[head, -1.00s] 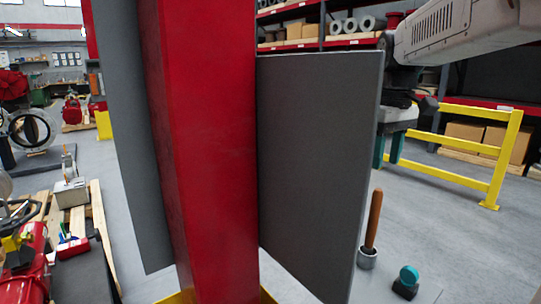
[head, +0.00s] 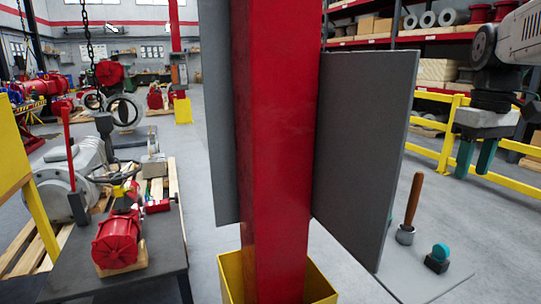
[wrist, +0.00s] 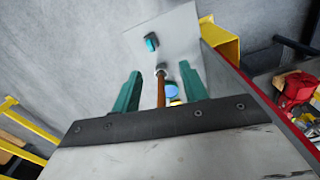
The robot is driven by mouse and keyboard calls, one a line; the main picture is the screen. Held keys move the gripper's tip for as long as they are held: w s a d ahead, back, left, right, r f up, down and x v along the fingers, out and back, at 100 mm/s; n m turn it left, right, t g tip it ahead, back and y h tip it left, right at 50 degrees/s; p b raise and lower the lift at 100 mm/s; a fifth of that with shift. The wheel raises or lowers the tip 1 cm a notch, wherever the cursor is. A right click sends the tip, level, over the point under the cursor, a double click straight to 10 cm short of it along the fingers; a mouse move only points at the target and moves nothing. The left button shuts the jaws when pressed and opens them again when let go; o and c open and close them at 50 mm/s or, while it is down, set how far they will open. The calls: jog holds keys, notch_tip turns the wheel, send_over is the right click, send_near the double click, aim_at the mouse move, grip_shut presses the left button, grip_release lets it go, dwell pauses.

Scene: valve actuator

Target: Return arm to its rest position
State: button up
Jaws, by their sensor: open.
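My gripper (head: 475,172) hangs at the right of the head view with its teal fingers pointing down. The fingers are apart and nothing is between them. In the wrist view my gripper (wrist: 162,82) also shows two spread, empty fingers. Part of my arm (head: 515,45) enters from the upper right edge; the rest is out of view. A wooden-handled tool (head: 413,205) stands upright in a metal cup, below and left of my gripper and apart from it. A small teal-topped block (head: 438,258) stands near it.
A red pillar (head: 272,150) with grey panels (head: 365,150) stands ahead, in a yellow base (head: 232,275). A yellow railing (head: 445,150) and shelves are behind my gripper. A bench with red valve parts (head: 118,242) is at left. Floor between is clear.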

jog(key=s+a+f+m, duration=0.1)
jog(key=s+a+f, duration=0.5)
jog(key=s, duration=0.4)
jog(key=s+a+f+m+t, duration=0.1)
jog(key=s+a+f, duration=0.6)
jog(key=s+a, duration=0.1)
jog(key=shift+s+m, duration=0.3)
jog(key=shift+s, duration=0.55)
